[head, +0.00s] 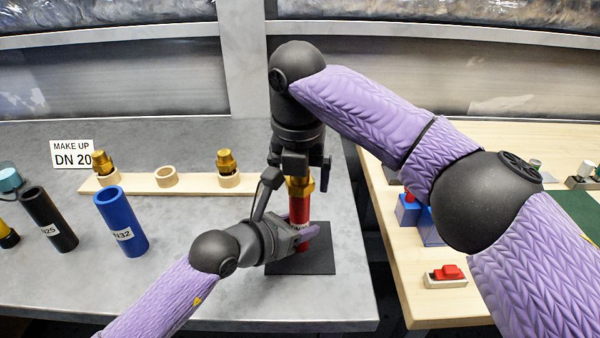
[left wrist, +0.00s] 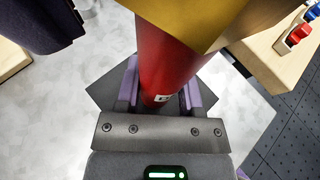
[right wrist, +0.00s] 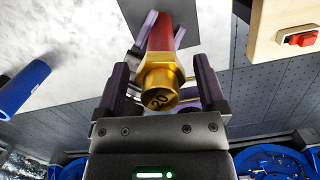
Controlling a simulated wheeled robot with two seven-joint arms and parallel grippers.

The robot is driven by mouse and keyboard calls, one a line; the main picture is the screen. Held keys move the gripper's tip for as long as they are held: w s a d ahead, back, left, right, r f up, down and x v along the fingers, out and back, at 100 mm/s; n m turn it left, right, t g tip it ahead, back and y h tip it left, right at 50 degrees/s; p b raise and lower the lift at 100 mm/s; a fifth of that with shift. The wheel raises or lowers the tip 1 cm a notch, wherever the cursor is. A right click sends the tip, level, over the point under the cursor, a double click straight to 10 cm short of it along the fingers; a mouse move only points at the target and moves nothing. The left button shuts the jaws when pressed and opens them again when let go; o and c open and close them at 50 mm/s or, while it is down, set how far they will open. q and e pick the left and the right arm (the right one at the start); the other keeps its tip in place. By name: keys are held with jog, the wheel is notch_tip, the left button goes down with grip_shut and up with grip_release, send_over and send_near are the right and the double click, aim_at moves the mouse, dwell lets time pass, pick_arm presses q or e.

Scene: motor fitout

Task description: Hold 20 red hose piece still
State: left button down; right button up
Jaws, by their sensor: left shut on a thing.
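The red hose piece (head: 300,208) stands upright on a dark square mat (head: 318,262). A brass fitting (head: 294,188) sits at its top end, and its end face marked 20 shows in the right wrist view (right wrist: 160,98). My left gripper (head: 303,234) is shut on the lower part of the red hose, which shows between its fingers in the left wrist view (left wrist: 163,75). My right gripper (head: 302,172) is above, pointing down, with its fingers apart on either side of the brass fitting. The right wrist view shows a gap beside the fitting.
A blue hose (head: 121,220) and a black hose (head: 48,218) stand on the left. A wooden strip (head: 140,186) with brass fittings lies behind, near a DN 20 sign (head: 72,155). A wooden table (head: 420,295) with a red switch (head: 447,272) is on the right, across a gap.

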jog(key=shift+o, duration=0.3)
jog(key=shift+r, duration=3)
pick_arm(q)
grip_release()
